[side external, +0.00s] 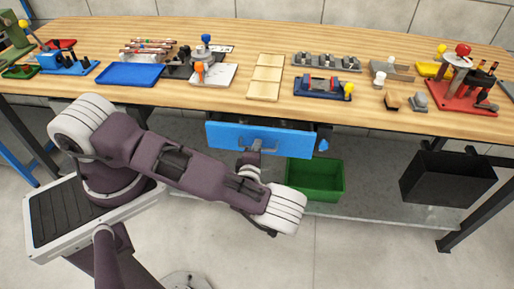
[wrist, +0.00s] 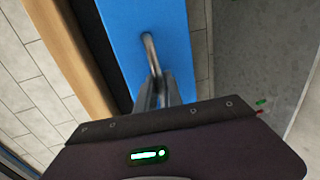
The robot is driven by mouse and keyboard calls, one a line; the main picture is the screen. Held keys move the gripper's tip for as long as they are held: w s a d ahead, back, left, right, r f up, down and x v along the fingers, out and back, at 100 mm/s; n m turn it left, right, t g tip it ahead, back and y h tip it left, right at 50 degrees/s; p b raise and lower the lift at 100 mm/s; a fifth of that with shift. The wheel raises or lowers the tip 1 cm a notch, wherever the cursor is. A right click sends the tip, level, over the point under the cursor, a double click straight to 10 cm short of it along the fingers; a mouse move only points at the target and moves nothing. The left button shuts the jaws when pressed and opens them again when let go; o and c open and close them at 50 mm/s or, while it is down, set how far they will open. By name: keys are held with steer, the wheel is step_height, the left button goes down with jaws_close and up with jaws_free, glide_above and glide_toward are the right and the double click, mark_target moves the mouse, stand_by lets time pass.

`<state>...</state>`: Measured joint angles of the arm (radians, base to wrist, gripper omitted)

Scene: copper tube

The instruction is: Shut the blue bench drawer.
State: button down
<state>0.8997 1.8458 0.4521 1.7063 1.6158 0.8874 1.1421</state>
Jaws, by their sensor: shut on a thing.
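The blue bench drawer (side external: 225,134) hangs under the front edge of the wooden bench. A strip of its dark inside shows above its front, so it stands partly out. Its front also fills the upper middle of the wrist view (wrist: 120,35). A metal bar handle (wrist: 150,48) runs along that front. My gripper (side external: 255,149) is at the middle of the drawer front, and its fingers (wrist: 155,88) are shut on the handle. The fingers hide part of the handle.
The wooden bench top (side external: 180,108) holds trays, fixtures and small parts. A green bin (side external: 315,180) stands below the drawer on the right, near my wrist. A black bin (side external: 448,182) hangs farther right.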

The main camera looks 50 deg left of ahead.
stand_by(0.9)
steer(key=shift+r+x, duration=0.2)
steer(key=shift+x, duration=0.85)
steer(key=shift+r+x, duration=0.25)
steer(key=shift+x, duration=0.75)
steer(key=c, duration=1.8)
jaws_free()
steer(key=shift+w+a, duration=0.1)
steer(key=v, duration=0.7)
steer(key=s+d+r+n+g+h, duration=0.1)
steer(key=s+r+n+g, duration=0.4)
steer(key=r+n, duration=0.75)
steer(key=s+d+r+n+g+h, duration=0.1)
steer(key=s+r+n+g, duration=0.4)
steer(key=r+n, duration=0.7)
steer(key=s+d+r+n+t+h, duration=0.1)
steer(key=s+d+r+n+h, duration=0.1)
steer(key=n, duration=0.4)
steer(key=s+d+r+n+t+h, duration=0.2)
steer(key=s+d+r+n+h, duration=0.1)
steer(key=s+r+n, duration=0.3)
steer(key=s+d+r+n+t+h, duration=0.1)
steer(key=s+d+r+n+h, duration=0.2)
steer(key=n, duration=0.5)
steer(key=shift+s+d+r+n+t+h, duration=0.15)
steer(key=shift+s+r+h, duration=0.15)
steer(key=shift+r, duration=0.25)
steer(key=shift+s+r+n+t+h, duration=0.1)
steer(key=shift+s+r+t+h, duration=0.15)
steer(key=shift+r, duration=0.35)
